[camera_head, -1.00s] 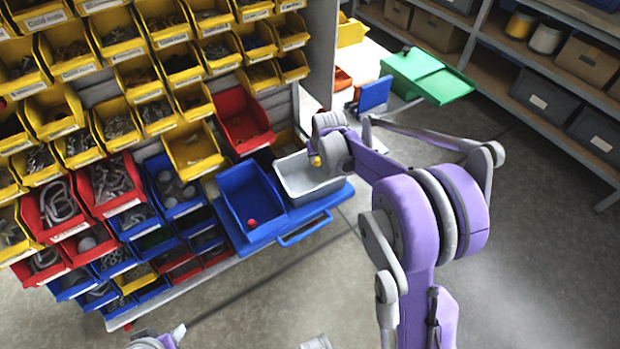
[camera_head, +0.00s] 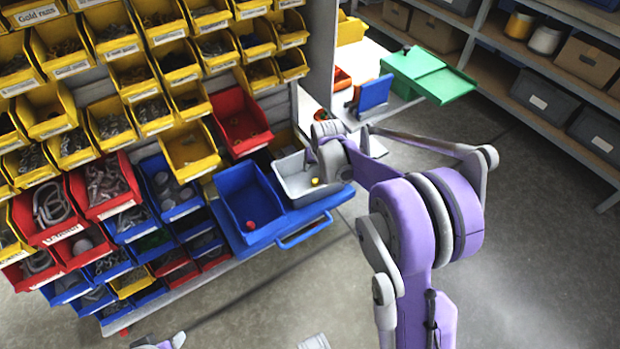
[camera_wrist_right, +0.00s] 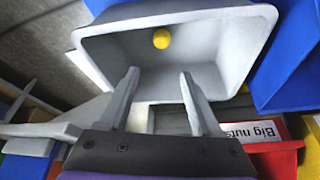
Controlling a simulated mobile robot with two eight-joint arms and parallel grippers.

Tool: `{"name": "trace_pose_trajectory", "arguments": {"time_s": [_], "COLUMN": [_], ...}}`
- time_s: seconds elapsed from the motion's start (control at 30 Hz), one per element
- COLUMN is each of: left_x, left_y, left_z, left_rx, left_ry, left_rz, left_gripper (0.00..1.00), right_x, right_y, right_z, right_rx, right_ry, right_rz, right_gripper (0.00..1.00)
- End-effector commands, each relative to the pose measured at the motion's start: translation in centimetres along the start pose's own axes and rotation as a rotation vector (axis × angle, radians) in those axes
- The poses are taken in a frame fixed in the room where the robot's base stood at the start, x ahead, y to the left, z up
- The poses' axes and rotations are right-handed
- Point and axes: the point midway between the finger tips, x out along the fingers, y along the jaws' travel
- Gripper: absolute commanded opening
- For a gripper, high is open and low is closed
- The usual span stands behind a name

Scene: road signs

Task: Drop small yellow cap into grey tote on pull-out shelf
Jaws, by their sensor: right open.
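The small yellow cap (camera_head: 315,181) shows inside the opening of the grey tote (camera_head: 293,184), clear of my fingers. In the right wrist view the cap (camera_wrist_right: 161,39) shows against the tote's far inner side; I cannot tell if it rests there or is still falling. The tote (camera_wrist_right: 90,43) sits on the blue pull-out shelf (camera_head: 325,203). My right gripper (camera_wrist_right: 159,76) is open and empty, with its two fingers apart over the tote's near side. Only a small part of my left arm's end (camera_head: 170,342) shows at the bottom edge; its jaws cannot be made out.
A blue bin (camera_head: 235,190) with a red ball (camera_head: 249,224) stands left of the tote. A rack of yellow, red and blue bins fills the left. Open floor lies to the right.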

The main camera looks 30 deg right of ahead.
Motion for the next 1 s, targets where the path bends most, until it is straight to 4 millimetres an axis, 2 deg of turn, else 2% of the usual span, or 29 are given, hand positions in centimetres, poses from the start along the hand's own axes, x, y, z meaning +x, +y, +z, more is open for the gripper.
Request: {"name": "trace_pose_trajectory", "arguments": {"time_s": [0.17, 0.5, 0.63, 0.8, 1.0], "left_x": [-0.1, -1.0, -1.3, -1.4, -1.4], "left_y": [0.0, 0.0, 0.0, 0.0, 0.0], "left_z": [-0.1, -0.5, -0.7, -0.7, -0.7], "left_rx": [0.0, 0.0, 0.0, 0.0, 0.0], "left_ry": [0.001, 0.004, 0.005, 0.005, 0.005], "left_rz": [0.0, 0.0, 0.0, 0.0, 0.0], "left_gripper": [0.5, 0.5, 0.5, 0.5, 0.5], "right_x": [-0.9, -7.5, -9.4, -10.7, -10.8], "right_y": [0.0, 0.0, 0.0, 0.0, 0.0], "right_z": [0.0, 0.0, 0.0, 0.0, 0.0], "right_rx": [0.0, 0.0, 0.0, 0.0, 0.0], "right_ry": [0.0, 0.0, 0.0, 0.0, 0.0], "right_rz": [0.0, 0.0, 0.0, 0.0, 0.0], "right_gripper": [0.65, 0.65, 0.65, 0.65, 0.65]}}
